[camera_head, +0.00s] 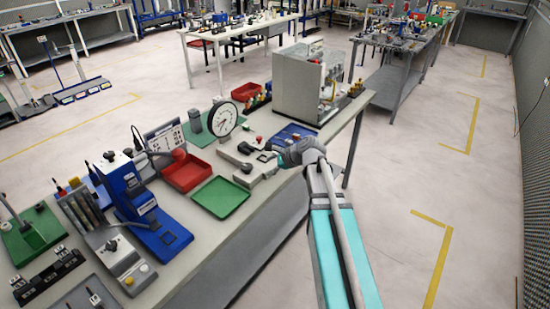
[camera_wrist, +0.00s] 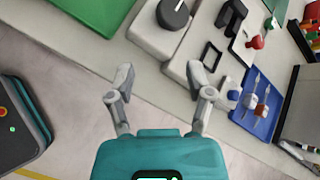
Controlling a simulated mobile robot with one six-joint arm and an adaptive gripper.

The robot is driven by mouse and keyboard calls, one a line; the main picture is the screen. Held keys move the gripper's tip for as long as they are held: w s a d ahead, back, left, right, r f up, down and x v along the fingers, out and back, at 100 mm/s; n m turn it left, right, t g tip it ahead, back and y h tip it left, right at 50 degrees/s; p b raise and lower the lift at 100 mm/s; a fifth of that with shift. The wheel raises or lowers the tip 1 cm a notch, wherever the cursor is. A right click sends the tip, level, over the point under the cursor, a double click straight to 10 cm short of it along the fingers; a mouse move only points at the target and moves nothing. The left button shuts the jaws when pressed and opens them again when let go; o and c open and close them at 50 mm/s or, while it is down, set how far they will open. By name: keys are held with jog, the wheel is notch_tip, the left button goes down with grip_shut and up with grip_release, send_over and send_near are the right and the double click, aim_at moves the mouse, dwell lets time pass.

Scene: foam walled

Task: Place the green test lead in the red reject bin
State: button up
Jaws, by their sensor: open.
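My gripper (camera_head: 264,157) is above the front edge of the workbench, right of the green tray. In the wrist view my gripper (camera_wrist: 161,85) has its two fingers spread, with nothing between them. A shallow red bin (camera_head: 187,172) sits on the bench behind the green tray; a smaller red bin (camera_head: 245,92) stands farther back. I cannot tell by label which is the reject bin. I cannot clearly make out the green test lead; a small green piece (camera_wrist: 271,22) shows at the top right of the wrist view, too small to identify.
The green tray (camera_head: 220,197) is left of my gripper. A grey device with a black knob (camera_wrist: 173,14) lies just ahead of the fingers. A blue tray (camera_wrist: 256,106) with small parts is to the right.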

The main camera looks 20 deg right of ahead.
jog(key=s+a+f+n+g+h, duration=0.2)
jog(key=s+a+f+n, duration=0.1)
jog(key=s+n, duration=0.3)
jog(key=s+a+f+n+g+h, duration=0.1)
jog(key=s+a+f+n+g, duration=0.2)
jog(key=s+n, duration=0.25)
jog(key=s+f+n+g+h+b, duration=0.2)
jog(key=s+f+n+h+b, duration=0.2)
jog(key=s+f+n+b, duration=0.4)
jog(key=shift+s+d+f+n+b, duration=0.15)
jog(key=shift+d+f+n+b, duration=0.2)
jog(key=shift+f+b, duration=0.9)
jog(key=shift+f, duration=0.15)
jog(key=shift+c, duration=0.7)
